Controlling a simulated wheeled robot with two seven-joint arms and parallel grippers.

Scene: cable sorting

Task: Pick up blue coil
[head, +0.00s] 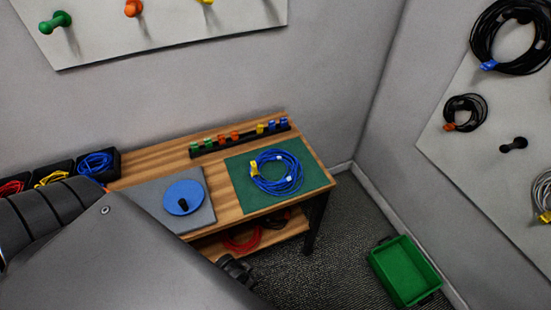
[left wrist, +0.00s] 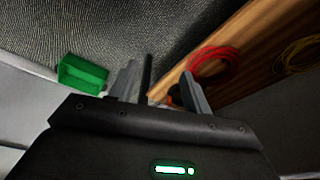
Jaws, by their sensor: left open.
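A blue coil (head: 281,187) with a yellow tag (head: 254,168) lies flat on the green mat (head: 238,188) at the right end of the wooden table. Another blue coil (head: 95,162) sits in a black bin at the table's left end. My left gripper shows in the left wrist view (left wrist: 160,88) with its two fingers apart and nothing between them. In the head view my left arm fills the lower left, and the fingers cannot be made out clearly. The coil on the mat does not show in the left wrist view. My right gripper is not in view.
A blue disc (head: 183,198) on a grey mat stands left of the green mat. A rack of coloured clips (head: 240,138) runs along the back. A red coil (left wrist: 213,63) lies on the lower shelf. A green crate (head: 404,271) stands on the floor at right.

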